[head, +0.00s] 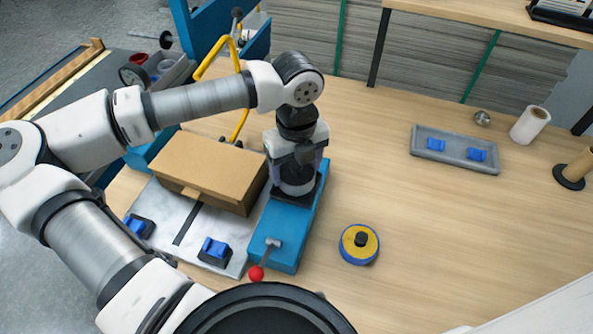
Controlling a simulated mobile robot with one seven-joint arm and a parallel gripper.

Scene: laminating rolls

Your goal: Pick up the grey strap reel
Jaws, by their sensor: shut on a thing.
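My gripper (296,165) points down over the blue block (283,240) that carries a red-knobbed lever. It is shut on a grey, round thing (297,183), which looks like the grey strap reel, with a dark flat part under it. The gripper body hides most of this thing and the fingertips. I cannot tell whether it touches the blue block or is held just above it. No other grey reel shows in the head view.
A cardboard box (210,165) stands close left of the gripper. A yellow-and-blue reel (358,244) lies to the right. A grey tray (455,160) with blue pieces, a white roll (530,125) and a brown-core spindle (575,172) stand farther right. The wooden tabletop between is clear.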

